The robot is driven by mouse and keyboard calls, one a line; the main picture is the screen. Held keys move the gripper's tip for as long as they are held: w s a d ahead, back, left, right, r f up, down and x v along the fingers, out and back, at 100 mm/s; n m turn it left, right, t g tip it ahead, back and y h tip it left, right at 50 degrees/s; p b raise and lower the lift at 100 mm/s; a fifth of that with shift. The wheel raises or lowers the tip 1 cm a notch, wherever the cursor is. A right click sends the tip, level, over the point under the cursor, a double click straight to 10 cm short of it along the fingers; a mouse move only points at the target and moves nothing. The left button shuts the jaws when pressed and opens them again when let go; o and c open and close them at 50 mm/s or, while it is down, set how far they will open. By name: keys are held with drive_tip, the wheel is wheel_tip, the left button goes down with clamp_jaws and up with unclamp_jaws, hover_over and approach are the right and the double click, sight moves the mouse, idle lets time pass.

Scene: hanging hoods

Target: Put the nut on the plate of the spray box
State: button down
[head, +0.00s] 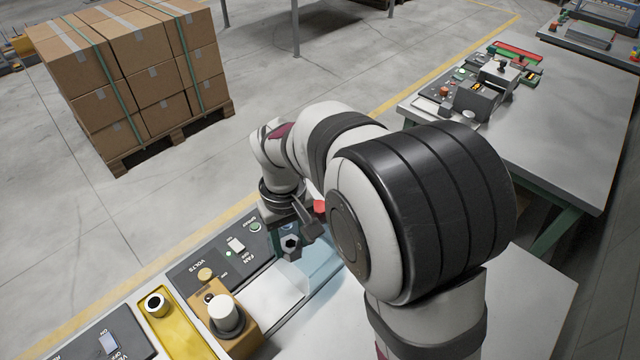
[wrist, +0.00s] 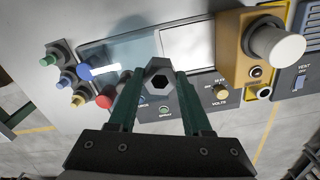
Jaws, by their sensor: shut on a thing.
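In the head view the nut (head: 291,247) hangs below my gripper (head: 289,226), near the control panel's SPRAY end. The word SPRAY stands by a small green button (head: 255,227). Beyond the nut in the wrist view are a bluish see-through area (wrist: 132,52) and a pale plate (wrist: 188,45), side by side. My arm hides part of this area in the head view. I cannot tell the nut's height above it.
The dark panel has a white FAN switch (head: 236,243) and a yellow VOLTS knob (head: 205,274). An orange-yellow block with a white cylinder (head: 226,315) stands beside the pale plate. Several coloured knobs (wrist: 66,78) stand at the wrist view's left. A red knob (wrist: 105,98) is near one finger.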

drive_tip(key=shift+s+a+f+n, duration=0.45)
drive_tip(key=shift+a+f, duration=0.55)
drive_tip(key=shift+f, duration=1.05)
drive_tip(key=shift+s+a+f+n, duration=0.3)
drive_tip(key=shift+s+a+f, duration=0.45)
drive_tip(key=shift+f, duration=1.35)
drive_tip(key=shift+s+a+f+n, duration=0.35)
drive_tip(key=shift+a+f, duration=0.85)
drive_tip(key=shift+f, duration=0.85)
drive_tip(key=shift+f, duration=0.55)
drive_tip(key=shift+c, duration=1.3)
unclamp_jaws()
